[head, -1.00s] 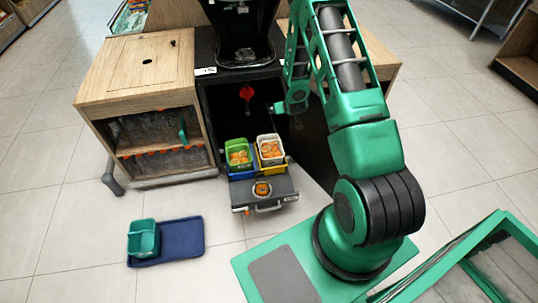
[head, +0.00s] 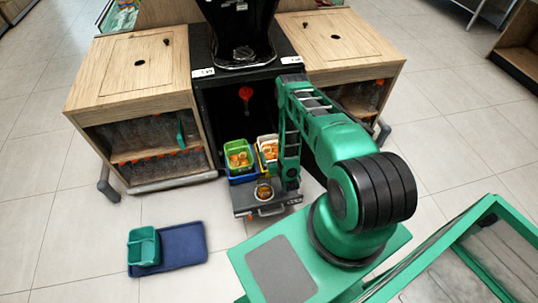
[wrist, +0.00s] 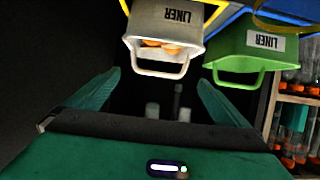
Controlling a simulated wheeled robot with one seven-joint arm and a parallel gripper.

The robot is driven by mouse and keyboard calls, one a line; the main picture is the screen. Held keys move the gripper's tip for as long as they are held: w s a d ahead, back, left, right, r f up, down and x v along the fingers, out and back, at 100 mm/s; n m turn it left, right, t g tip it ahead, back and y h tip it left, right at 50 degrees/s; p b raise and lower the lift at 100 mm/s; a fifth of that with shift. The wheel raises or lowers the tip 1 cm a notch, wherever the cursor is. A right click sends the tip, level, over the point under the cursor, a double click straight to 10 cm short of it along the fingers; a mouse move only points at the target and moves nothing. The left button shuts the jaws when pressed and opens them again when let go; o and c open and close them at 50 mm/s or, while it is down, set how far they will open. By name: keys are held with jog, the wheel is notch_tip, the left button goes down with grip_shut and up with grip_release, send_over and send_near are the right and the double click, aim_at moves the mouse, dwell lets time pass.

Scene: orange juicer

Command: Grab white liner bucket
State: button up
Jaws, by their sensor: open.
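The white liner bucket (wrist: 165,28) is at the top middle of the wrist view, with orange pieces inside and a "LINER" label. Its handle hangs on the side facing me. In the head view the white bucket (head: 265,146) is partly hidden by my arm. My gripper (wrist: 158,88) is open, with its green fingers spread below the bucket in the picture and nothing between them. The fingers appear apart from the bucket. In the head view my gripper is hidden or too small to make out.
A green liner bucket (wrist: 250,52) stands close beside the white one, in a blue holder (head: 242,179). A grey drawer (head: 272,203) with a handle sticks out in front. Wooden cabinets (head: 135,75) flank the black machine. A blue mat (head: 185,245) with a teal caddy (head: 143,243) lies on the open floor.

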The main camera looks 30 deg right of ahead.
jog(key=x, duration=1)
jog(key=shift+w, duration=0.35)
jog(key=shift+d, duration=0.2)
jog(key=c, duration=1.7)
